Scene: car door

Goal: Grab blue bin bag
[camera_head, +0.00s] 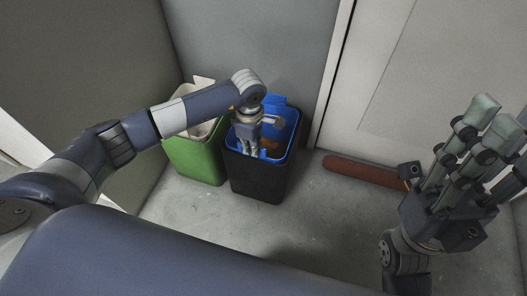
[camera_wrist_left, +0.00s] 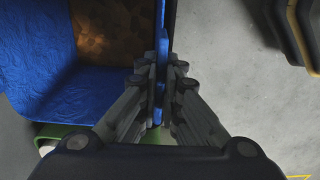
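The blue bin bag (camera_head: 292,118) lines a black bin (camera_head: 256,180) and folds over its rim; it also shows in the left wrist view (camera_wrist_left: 42,45). Brown contents lie inside it. My left gripper (camera_head: 249,146) points down at the bin's front rim. In the left wrist view, the fingers of my left gripper (camera_wrist_left: 163,85) lie on both sides of a narrow upright strip of the bag's blue edge and appear closed on it. My right gripper (camera_head: 495,125) is at the right, fingers raised and apart, empty.
A green bin (camera_head: 194,158) with a pale liner stands just left of the black bin. A grey wall (camera_head: 255,45) is close behind, and a pale door (camera_head: 430,80) is at the right. A brown-red cylinder (camera_head: 362,171) lies on the floor. The floor in front is clear.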

